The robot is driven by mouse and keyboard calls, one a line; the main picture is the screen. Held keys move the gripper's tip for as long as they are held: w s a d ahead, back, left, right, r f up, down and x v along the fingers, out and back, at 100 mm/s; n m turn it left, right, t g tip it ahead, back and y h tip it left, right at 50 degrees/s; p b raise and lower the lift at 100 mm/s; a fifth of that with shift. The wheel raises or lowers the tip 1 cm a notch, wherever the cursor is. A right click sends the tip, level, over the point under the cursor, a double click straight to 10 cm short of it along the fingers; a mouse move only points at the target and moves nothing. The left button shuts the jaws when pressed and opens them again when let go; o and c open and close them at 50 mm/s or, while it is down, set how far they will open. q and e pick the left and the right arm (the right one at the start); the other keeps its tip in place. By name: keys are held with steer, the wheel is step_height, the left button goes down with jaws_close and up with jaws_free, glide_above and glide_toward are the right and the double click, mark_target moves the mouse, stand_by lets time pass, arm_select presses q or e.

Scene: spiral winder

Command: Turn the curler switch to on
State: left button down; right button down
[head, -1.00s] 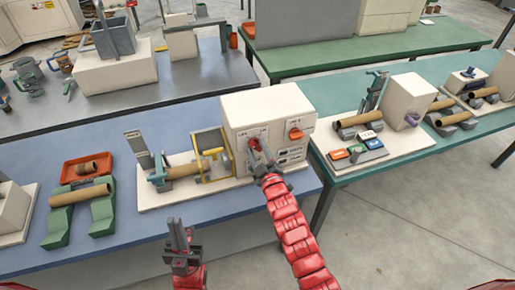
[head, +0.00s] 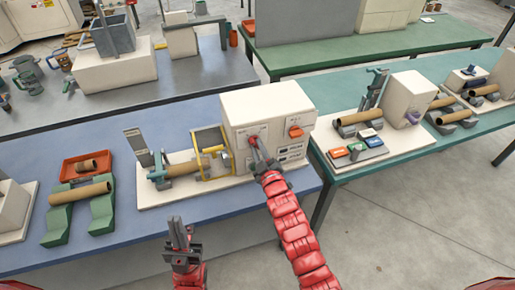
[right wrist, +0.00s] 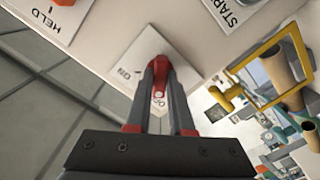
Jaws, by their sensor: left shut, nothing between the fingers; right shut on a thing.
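The curler is a cream box (head: 240,108) on the blue table, with the red curler switch (head: 254,140) on its front. My right gripper (head: 257,149) is shut on this switch. In the right wrist view, the red knob (right wrist: 160,74) sits between the fingertips on a pale plate (right wrist: 150,48). "ON" is printed left of the knob, and a partly hidden label starting with "O" is below it. My left gripper (head: 180,234) is shut and empty, in front of the table edge.
An orange control (head: 296,131) is right of the switch on the same face. A yellow frame (head: 209,153) and a cardboard tube (head: 184,168) stand left of the box. Green cradles (head: 55,225) with another tube are further left. The floor in front is clear.

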steer(key=m+b, duration=0.4)
steer(key=b, duration=0.1)
steer(key=m+b, duration=0.3)
steer(key=shift+f, duration=0.25)
steer(key=m+b, duration=0.2)
steer(key=shift+m, duration=0.4)
steer(key=m+b, duration=0.1)
steer(key=m, duration=0.1)
steer(key=shift+r+m, duration=0.1)
steer(key=shift+m, duration=0.2)
steer(key=shift+m+b, duration=0.65)
steer(key=shift+m, duration=0.85)
steer(key=shift+r, duration=0.1)
steer(key=c, duration=0.8)
jaws_free()
